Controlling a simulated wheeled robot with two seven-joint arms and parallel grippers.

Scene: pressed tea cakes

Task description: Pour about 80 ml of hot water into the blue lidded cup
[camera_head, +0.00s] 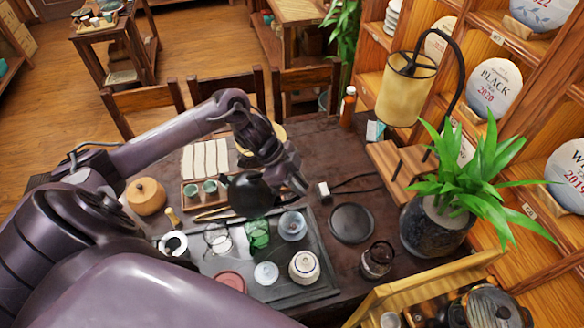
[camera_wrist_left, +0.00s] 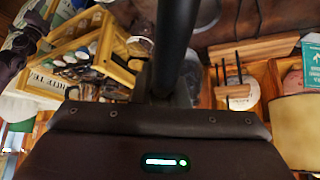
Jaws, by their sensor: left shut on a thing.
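My left gripper (camera_head: 281,178) reaches in over the table and is shut on the black kettle (camera_head: 248,195). The kettle is above the back edge of the dark tea tray (camera_head: 327,284), beside the green glass. Its dark handle (camera_wrist_left: 175,45) stands up the middle of the left wrist view. A pale blue cup (camera_head: 293,225), seemingly lidded, sits at the tray's back right, just below the gripper in the picture. A white lidded cup (camera_head: 304,266) with a darker band stands in front of it. No water stream is visible. My right gripper is not in view.
A green glass (camera_head: 257,234) and a clear glass pitcher (camera_head: 217,238) stand on the tray near the kettle. A round black plate (camera_head: 351,223) and a dark glass jar (camera_head: 377,259) are right of it. A potted plant (camera_head: 436,225) and a lamp (camera_head: 405,88) stand further right.

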